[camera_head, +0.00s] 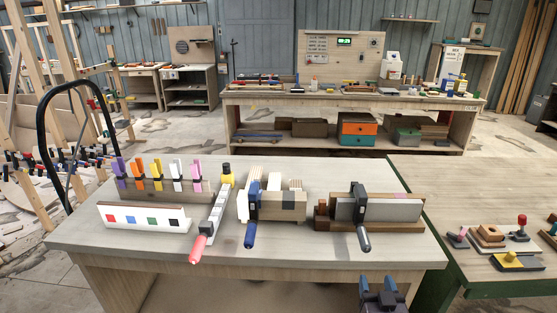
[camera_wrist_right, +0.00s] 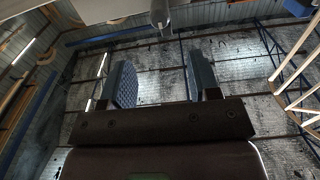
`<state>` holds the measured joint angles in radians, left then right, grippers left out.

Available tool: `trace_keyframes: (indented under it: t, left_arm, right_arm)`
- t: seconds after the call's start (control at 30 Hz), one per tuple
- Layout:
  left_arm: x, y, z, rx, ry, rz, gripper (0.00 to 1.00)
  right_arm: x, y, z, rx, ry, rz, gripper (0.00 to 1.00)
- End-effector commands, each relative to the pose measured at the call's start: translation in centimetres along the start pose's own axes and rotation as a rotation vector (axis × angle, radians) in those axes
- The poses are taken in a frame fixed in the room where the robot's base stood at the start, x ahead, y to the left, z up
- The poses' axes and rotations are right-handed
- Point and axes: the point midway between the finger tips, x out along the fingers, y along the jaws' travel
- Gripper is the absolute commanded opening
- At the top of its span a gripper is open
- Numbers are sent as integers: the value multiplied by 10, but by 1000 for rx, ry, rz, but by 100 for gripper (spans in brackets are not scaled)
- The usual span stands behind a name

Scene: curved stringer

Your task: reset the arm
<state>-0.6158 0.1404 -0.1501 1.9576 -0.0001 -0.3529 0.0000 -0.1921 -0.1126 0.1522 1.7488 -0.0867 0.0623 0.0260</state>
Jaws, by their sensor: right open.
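My right gripper (camera_head: 382,287) shows at the bottom of the head view, in front of the grey workbench's (camera_head: 190,253) front edge. Its two blue fingers are apart with nothing between them. In the right wrist view, the same open gripper (camera_wrist_right: 166,85) has free space between its fingers, with the wall or ceiling panels behind. It touches nothing that I can see. My left gripper does not show in either view.
The workbench holds a row of coloured clamps (camera_head: 160,175), a white block with coloured squares (camera_head: 145,217), a red-handled clamp (camera_head: 210,228) and two clamped block assemblies (camera_head: 275,207) (camera_head: 365,210). A green-edged table (camera_head: 470,210) stands at right.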

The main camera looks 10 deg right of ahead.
Motion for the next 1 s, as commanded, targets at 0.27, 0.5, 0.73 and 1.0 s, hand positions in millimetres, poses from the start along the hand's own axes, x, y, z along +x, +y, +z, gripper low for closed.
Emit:
trace_keyframes:
  t: [0.27,0.5,0.73,1.0]
  left_arm:
    - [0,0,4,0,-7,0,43]
    - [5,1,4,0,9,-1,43]
    - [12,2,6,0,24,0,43]
    - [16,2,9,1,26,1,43]
  right_arm:
    - [-3,-12,6,-2,-127,-38,56]
    - [-61,-17,45,-69,-324,-133,56]
    - [-141,-14,91,-135,-494,-217,56]
    - [-189,1,119,-165,-578,-230,56]
